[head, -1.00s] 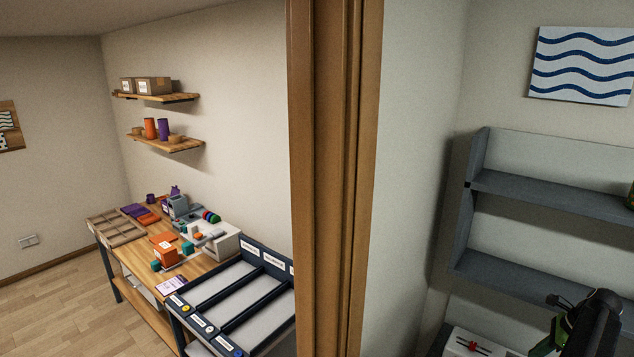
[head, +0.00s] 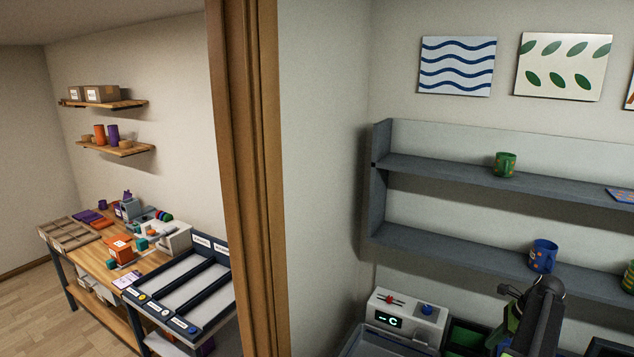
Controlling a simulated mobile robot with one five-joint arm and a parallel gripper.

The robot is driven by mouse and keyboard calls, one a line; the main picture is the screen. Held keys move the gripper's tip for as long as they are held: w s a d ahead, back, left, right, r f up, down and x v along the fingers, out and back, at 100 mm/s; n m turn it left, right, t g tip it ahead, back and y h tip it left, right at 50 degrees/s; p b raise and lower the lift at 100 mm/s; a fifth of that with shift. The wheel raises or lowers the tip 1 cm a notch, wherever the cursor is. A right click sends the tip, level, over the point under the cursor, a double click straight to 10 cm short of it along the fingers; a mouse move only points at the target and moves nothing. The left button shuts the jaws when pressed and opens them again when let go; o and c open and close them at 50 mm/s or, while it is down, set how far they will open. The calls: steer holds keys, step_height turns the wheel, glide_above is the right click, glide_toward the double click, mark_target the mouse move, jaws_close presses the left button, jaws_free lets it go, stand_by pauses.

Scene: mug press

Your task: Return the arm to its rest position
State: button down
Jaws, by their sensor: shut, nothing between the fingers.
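Part of my own arm (head: 535,315), dark with some green, shows at the lower right of the head view, in front of the bench with the press. Its lower part runs out of the bottom of the picture. I cannot make out my gripper's fingers in this view, nor anything held.
A grey wall shelf (head: 440,176) holds a green mug (head: 505,165) and a blue mug (head: 543,256). Below stands a white machine (head: 408,318) with a display. A wooden door frame (head: 245,180) separates this from a workbench (head: 95,268) with sorting trays (head: 215,310).

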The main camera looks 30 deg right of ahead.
steer(key=w+a+f+n+y+b, duration=0.1)
steer(key=w+a+f+n+b, duration=0.3)
steer(key=w+a, duration=1.1)
steer(key=w+a+f+n+g+b, duration=0.1)
steer(key=w+a+f+n+b, duration=0.15)
steer(key=w+a, duration=0.4)
steer(key=w+a+f+n+g+b, duration=0.1)
steer(key=w+a+f+b, duration=0.25)
steer(key=a, duration=0.55)
steer(key=w+a+f+n+g+b, duration=0.1)
steer(key=w+a+f+n+b, duration=0.1)
steer(key=a, duration=0.5)
steer(key=w+a+f+n+b, duration=0.1)
steer(key=a+f+n, duration=0.1)
steer(key=a, duration=0.5)
steer(key=s+a+f+n+h+b, duration=0.1)
steer(key=s+a+f+n+b, duration=0.1)
steer(key=a+n, duration=0.7)
steer(key=s+a+f+n+h+b, duration=0.2)
steer(key=s+a+f+n+b, duration=0.1)
steer(key=a+n, duration=0.6)
steer(key=shift+s+a+f+g, duration=0.3)
steer(key=shift+s+f, duration=0.2)
steer(key=shift+s, duration=0.85)
